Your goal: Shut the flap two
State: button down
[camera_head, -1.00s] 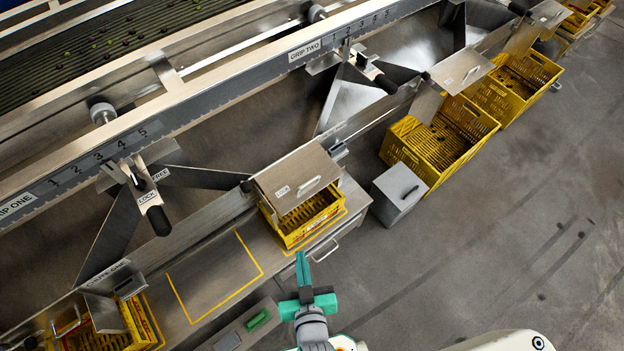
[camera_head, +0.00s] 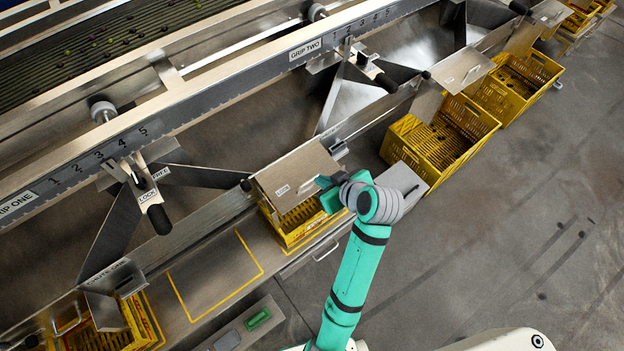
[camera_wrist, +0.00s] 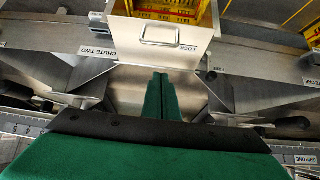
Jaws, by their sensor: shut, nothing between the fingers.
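Flap two is a grey metal plate (camera_head: 293,175) with a bar handle. It sticks out at a slant over a yellow crate (camera_head: 285,230) at the chute's mouth. In the wrist view the flap (camera_wrist: 130,42) is at top middle, handle facing me, beside the CHUTE TWO label (camera_wrist: 97,51). My gripper (camera_wrist: 160,77) is shut and empty, its green fingertips near the flap's lower edge in that view. I cannot tell whether they touch it.
A grey box (camera_head: 403,180) stands on the floor right of my wrist, partly hidden. Another yellow crate (camera_head: 440,140) lies beyond it. A lever (camera_head: 152,205) stands over the chute left of the flap. The yellow-outlined bench area (camera_head: 215,275) is empty.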

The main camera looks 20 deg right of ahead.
jog(key=r, duration=0.1)
send_over(312, 192)
jog(key=shift+n, duration=0.3)
notch_tip(312, 192, down, 10)
jog(key=shift+r, duration=0.1)
jog(key=shift+f, duration=0.65)
